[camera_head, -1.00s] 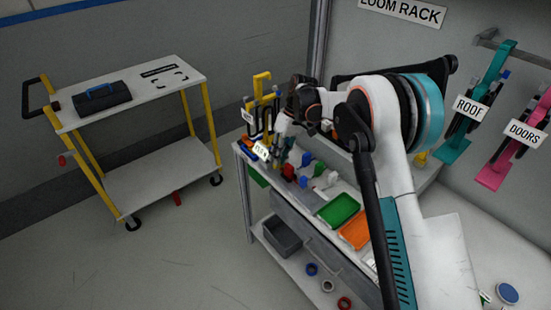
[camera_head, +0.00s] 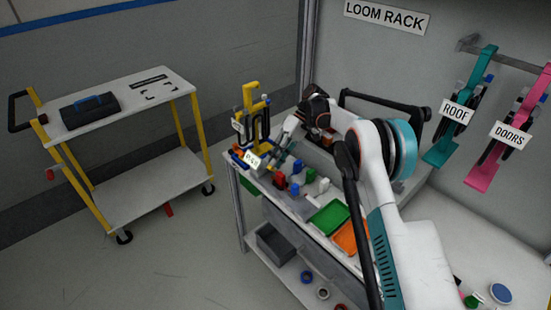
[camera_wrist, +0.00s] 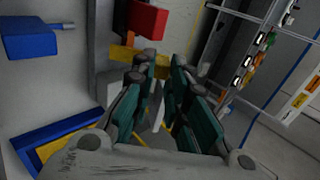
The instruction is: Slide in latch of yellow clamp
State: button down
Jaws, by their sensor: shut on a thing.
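In the wrist view, my gripper (camera_wrist: 160,68) has its two teal-padded fingers around a yellow piece (camera_wrist: 126,56), likely part of the yellow clamp. A gap shows between the pads lower down. A red block (camera_wrist: 148,20) sits just beyond the fingertips, by the yellow piece. The fingers hide much of the yellow piece, and I cannot make out its latch clearly. In the head view, my gripper (camera_head: 280,157) is low over the left end of the workbench, beside a white label (camera_head: 252,160). The clamp is too small to tell there.
A yellow stand with dark loops (camera_head: 250,92) rises at the bench's back left. Red and blue parts (camera_head: 280,181), a green tray (camera_head: 328,218) and an orange tray (camera_head: 350,238) lie to the right. In the wrist view, a blue block (camera_wrist: 30,36) is at upper left. A cart (camera_head: 130,100) stands apart.

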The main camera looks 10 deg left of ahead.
jog(key=c, duration=1.6)
grip_release()
jog(key=shift+o, duration=0.2)
notch_tip(320, 180, up, 10)
